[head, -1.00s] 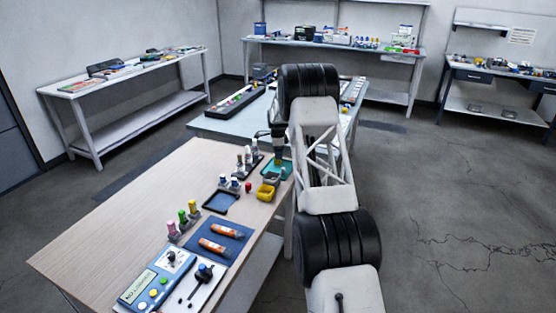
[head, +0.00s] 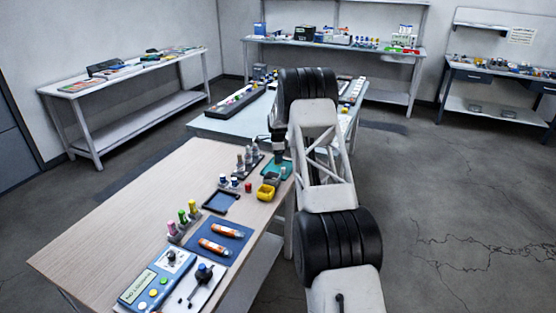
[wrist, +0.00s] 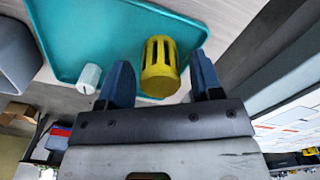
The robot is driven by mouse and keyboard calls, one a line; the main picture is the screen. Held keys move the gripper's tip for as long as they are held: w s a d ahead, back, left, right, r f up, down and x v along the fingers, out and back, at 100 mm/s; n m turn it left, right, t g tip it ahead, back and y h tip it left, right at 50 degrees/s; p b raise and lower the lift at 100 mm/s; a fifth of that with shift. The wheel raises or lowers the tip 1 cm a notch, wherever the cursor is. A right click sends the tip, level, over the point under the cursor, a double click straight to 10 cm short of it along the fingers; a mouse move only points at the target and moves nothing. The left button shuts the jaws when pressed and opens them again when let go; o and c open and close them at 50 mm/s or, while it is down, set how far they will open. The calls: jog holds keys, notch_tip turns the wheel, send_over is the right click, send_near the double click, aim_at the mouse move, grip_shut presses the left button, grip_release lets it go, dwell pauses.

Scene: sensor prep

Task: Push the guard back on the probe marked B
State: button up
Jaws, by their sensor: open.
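A yellow slotted guard (wrist: 159,68) shows in the wrist view over the teal tray (wrist: 75,45). My gripper (wrist: 161,80) is open, with one blue finger on each side of the guard and gaps to both. In the head view my gripper (head: 278,150) is over the far right part of the wooden table, by the teal tray (head: 285,171). The guard cannot be made out there. Several grey upright probes (head: 249,158) stand in a rack left of the tray. Their markings are too small to read, so I cannot tell which is B.
A small white piece (wrist: 90,78) lies on the tray left of my gripper. A yellow bin (head: 265,192) stands in front of the tray. Two orange tubes (head: 214,247) lie on a blue mat. The wooden table's left side (head: 120,220) is clear.

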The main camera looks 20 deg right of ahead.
jog(key=c, duration=0.6)
jog(key=shift+c, duration=0.2)
jog(key=shift+r, duration=0.15)
jog(key=shift+r, duration=2.35)
jog(key=w+a+r, duration=0.1)
jog(key=a+r, duration=0.2)
jog(key=a, duration=0.1)
jog(key=w+a+r, duration=0.1)
jog(key=a+r, duration=0.2)
jog(key=a, duration=0.2)
jog(key=w+a+r, duration=0.1)
jog(key=a+r, duration=0.2)
jog(key=a, duration=0.2)
jog(key=shift+a+r, duration=0.2)
